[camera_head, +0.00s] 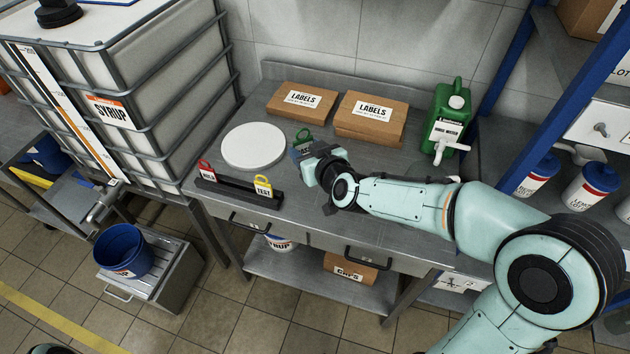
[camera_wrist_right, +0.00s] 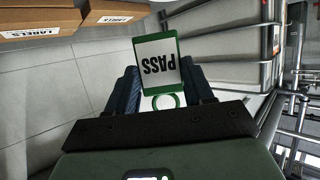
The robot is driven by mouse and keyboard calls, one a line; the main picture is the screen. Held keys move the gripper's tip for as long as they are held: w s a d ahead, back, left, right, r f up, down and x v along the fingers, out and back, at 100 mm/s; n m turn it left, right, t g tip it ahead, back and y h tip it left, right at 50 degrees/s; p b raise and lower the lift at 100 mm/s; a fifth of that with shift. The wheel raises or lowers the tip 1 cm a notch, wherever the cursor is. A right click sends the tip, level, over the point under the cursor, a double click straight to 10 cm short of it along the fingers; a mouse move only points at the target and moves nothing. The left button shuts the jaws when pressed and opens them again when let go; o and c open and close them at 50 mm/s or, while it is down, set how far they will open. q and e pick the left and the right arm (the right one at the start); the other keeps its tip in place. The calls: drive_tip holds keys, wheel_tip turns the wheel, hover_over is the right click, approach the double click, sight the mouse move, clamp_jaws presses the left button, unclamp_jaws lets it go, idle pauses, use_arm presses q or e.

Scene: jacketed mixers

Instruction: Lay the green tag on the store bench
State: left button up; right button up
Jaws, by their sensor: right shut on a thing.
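The green tag (camera_wrist_right: 158,66) has a white face reading PASS, upside down in the right wrist view, and a green ring at one end. In the head view it is a small green shape (camera_head: 303,136) at the tip of my right gripper (camera_head: 305,152). My right gripper is shut on it, with its dark fingers (camera_wrist_right: 160,92) on either side of the ring end. The gripper is over the grey store bench (camera_head: 350,215); I cannot tell how high. My left gripper is not in view.
A dark rack (camera_head: 236,190) on the bench's front left holds a red tag (camera_head: 206,168) and a yellow tag (camera_head: 263,186). A white round disc (camera_head: 253,146) lies behind it. Label boxes (camera_head: 302,101) and a green jug (camera_head: 449,118) stand at the back.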

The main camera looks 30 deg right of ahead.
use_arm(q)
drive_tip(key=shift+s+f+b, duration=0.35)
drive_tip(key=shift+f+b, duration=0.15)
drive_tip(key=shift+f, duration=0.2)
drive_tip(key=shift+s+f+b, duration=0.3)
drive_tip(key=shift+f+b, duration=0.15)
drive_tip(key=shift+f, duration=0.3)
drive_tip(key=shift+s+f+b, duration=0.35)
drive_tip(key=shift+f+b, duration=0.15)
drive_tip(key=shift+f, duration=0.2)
use_arm(e)
drive_tip(key=shift+f, duration=7.55)
drive_tip(key=shift+f, duration=0.15)
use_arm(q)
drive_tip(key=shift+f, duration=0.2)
use_arm(e)
drive_tip(key=o, duration=1)
